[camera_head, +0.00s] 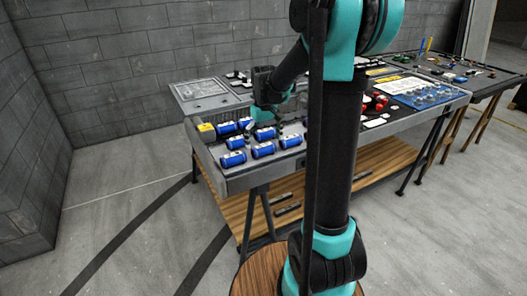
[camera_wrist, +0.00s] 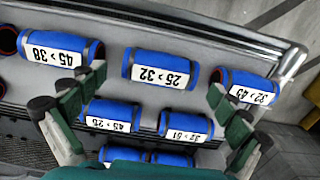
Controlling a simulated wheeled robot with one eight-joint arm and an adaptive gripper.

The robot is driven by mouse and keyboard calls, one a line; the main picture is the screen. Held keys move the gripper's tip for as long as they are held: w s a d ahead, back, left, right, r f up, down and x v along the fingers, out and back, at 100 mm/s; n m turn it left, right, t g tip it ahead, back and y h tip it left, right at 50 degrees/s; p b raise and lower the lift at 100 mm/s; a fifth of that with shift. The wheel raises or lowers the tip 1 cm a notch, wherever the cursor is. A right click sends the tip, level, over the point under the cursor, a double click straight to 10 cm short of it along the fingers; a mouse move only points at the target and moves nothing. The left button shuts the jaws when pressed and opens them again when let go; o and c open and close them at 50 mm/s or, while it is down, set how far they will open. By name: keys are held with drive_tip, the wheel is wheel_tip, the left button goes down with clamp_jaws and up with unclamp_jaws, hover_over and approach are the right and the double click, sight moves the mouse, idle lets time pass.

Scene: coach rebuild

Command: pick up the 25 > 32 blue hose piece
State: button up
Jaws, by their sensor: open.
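The 25 > 32 blue hose piece (camera_wrist: 160,69) lies in the top row of the wrist view, its white label upside down. It has dark end bands. It appears to be the middle piece of the front row in the head view (camera_head: 263,149). My gripper (camera_wrist: 155,88) is open and empty, with one finger to the left and one to the right of this piece. The fingers look apart from it. In the head view my gripper is over the hose tray, partly hidden.
Blue hoses 45 > 38 (camera_wrist: 52,48) and 32 > 45 (camera_wrist: 246,86) lie on either side. Hoses 45 > 25 (camera_wrist: 110,115) and 32 > 51 (camera_wrist: 186,126) lie in the row below. The grey tray wall (camera_wrist: 200,24) runs along the top. A yellow block (camera_head: 206,127) sits at the tray's corner.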

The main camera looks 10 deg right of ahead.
sight(264, 145)
drive_tip(key=shift+f, duration=1.55)
drive_tip(key=c, duration=1.2)
